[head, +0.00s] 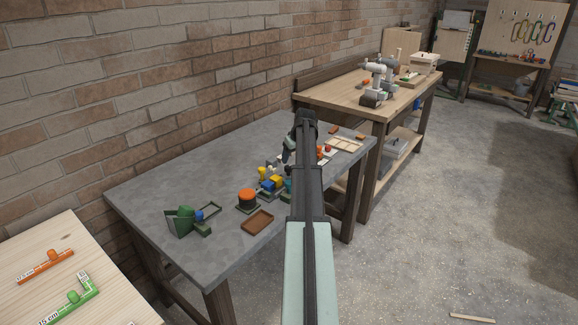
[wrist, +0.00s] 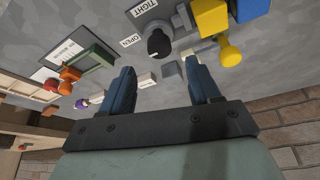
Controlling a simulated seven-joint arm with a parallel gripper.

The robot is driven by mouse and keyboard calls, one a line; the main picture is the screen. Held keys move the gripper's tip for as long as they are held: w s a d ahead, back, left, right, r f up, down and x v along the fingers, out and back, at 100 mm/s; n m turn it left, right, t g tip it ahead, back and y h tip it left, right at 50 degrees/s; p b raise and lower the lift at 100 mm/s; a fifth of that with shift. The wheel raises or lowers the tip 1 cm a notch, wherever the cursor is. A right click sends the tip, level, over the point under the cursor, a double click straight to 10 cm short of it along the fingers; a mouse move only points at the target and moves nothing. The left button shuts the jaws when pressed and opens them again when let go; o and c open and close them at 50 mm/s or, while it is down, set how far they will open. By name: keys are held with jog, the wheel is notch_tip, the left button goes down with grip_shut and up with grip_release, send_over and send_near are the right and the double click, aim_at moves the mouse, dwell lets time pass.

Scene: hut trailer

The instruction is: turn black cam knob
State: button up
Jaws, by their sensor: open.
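The black cam knob (wrist: 158,44) shows in the wrist view on the grey tabletop, with a white pointer mark on it and a grey block beside it. Labels reading TIGHT (wrist: 146,6) and OPEN (wrist: 130,41) lie around it. My gripper (wrist: 162,64) is open and empty, its two blue fingers apart, with the knob showing beyond the gap between the fingertips and not held. In the head view my gripper (head: 290,148) is partly hidden by my arm over the table; I cannot pick out the knob there.
Yellow and blue blocks (wrist: 210,18) and a yellow knob (wrist: 230,53) stand close right of the cam knob in the wrist view. Red-orange pieces (wrist: 68,78) lie left.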

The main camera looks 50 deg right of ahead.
aim_at(288, 167)
jog(key=shift+x, duration=3.1)
jog(key=c, duration=1)
